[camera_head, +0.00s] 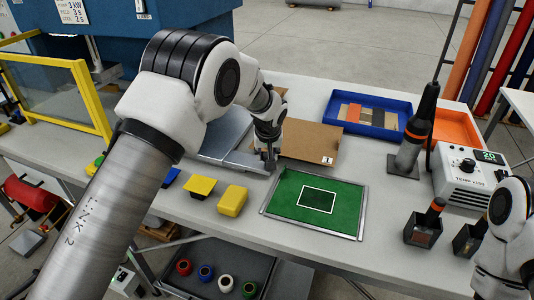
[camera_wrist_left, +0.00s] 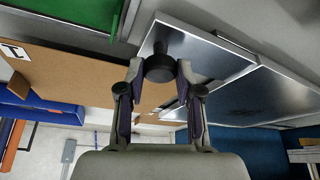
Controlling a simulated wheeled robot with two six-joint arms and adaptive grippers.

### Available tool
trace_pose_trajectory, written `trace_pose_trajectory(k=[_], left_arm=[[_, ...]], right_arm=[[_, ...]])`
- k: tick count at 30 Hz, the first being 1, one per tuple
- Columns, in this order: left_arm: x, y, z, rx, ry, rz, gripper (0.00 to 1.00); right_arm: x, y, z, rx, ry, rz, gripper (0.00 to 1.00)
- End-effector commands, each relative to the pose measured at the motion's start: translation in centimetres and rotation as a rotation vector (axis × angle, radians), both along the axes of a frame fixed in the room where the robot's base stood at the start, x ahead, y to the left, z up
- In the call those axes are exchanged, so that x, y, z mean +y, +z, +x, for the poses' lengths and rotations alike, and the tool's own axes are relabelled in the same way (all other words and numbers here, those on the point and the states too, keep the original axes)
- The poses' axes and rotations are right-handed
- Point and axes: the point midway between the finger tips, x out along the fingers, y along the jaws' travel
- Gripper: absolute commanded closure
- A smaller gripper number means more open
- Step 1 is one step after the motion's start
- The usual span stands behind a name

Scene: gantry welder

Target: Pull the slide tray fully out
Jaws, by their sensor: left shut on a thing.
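The slide tray (camera_head: 232,155) is a flat silver metal plate on the bench, partly hidden behind my left arm. In the left wrist view its shiny plate (camera_wrist_left: 208,58) lies beside a second metal plate (camera_wrist_left: 262,88), with a seam between them. A dark round knob (camera_wrist_left: 160,67) stands at the tray's near end. My left gripper (camera_head: 268,163) is at that end, and its fingers (camera_wrist_left: 158,72) are shut on the knob from both sides. My right arm shows at the right edge of the head view, but its gripper is out of view.
A green mat in a metal frame (camera_head: 327,205) lies right of the tray's near end. A cardboard sheet (camera_head: 312,141) lies behind it. Yellow blocks (camera_head: 232,200) sit in front. A yellow-framed guard (camera_head: 90,92) stands left.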

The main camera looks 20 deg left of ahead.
Motion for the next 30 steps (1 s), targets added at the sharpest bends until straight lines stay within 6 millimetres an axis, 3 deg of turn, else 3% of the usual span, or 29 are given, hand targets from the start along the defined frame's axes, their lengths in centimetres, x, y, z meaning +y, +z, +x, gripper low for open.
trace_pose_trajectory(k=[3,4,6,17,30], left_arm=[[0.0,-0.2,-0.1,0.003,0.001,-0.001,1.00],[0.0,-0.2,-0.1,0.003,0.001,-0.001,0.58],[0.0,-0.1,-0.1,0.002,0.001,0.000,0.41],[-0.1,0.5,-0.2,0.000,0.001,0.000,0.41],[-1.4,9.5,-3.6,0.000,0.001,0.000,0.41]], right_arm=[[0.0,0.0,0.0,0.000,0.000,0.000,0.60],[0.0,0.0,0.0,0.000,0.000,0.000,0.60],[0.0,0.0,0.0,0.000,0.000,0.000,0.60],[0.0,0.0,0.0,0.000,0.000,0.000,0.60],[0.0,0.0,0.0,0.000,0.000,0.000,0.60]])
